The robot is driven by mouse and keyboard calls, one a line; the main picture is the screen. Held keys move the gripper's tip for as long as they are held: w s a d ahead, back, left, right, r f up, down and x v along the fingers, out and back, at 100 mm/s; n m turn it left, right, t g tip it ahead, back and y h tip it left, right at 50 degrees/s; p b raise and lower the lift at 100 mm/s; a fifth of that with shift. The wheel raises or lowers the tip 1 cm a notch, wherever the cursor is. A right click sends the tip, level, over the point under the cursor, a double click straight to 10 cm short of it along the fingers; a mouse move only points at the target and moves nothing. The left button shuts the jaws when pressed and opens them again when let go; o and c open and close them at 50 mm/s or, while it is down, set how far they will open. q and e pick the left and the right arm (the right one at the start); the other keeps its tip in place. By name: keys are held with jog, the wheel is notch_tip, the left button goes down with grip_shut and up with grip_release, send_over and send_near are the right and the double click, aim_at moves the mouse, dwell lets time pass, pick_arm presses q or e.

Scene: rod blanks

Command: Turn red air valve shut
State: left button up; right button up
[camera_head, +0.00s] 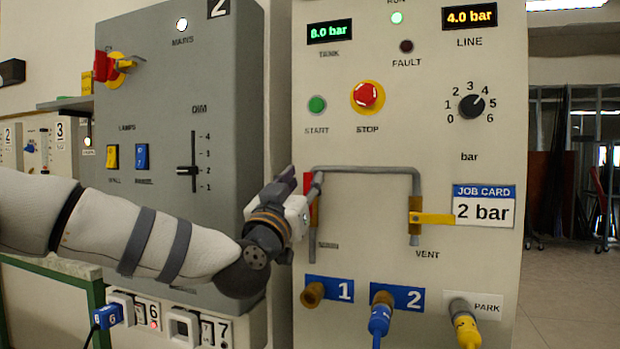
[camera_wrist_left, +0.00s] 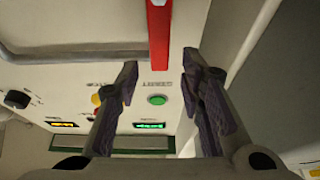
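The red air valve's handle (camera_head: 313,212) sits on the left leg of the grey pipe on the panel, partly hidden by my left gripper (camera_head: 296,184). In the left wrist view the red handle (camera_wrist_left: 159,35) is a straight bar. Its end reaches between the fingertips of my left gripper (camera_wrist_left: 160,75), with a visible gap on both sides. The fingers are spread and hold nothing. The handle looks upright, along the pipe, though part is covered. My right gripper is not in view.
A yellow vent handle (camera_head: 432,218) points sideways on the pipe's right leg. The grey pipe (camera_head: 365,169) stands out from the panel. Above are the red stop button (camera_head: 367,95) and pressure dial (camera_head: 471,106); below are blue (camera_head: 380,318) and yellow (camera_head: 465,326) hose plugs.

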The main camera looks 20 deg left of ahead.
aim_at(307, 176)
pick_arm(q)
jog(key=shift+x, duration=1.65)
jog(key=shift+c, duration=0.2)
grip_shut()
jog(key=shift+w, duration=0.1)
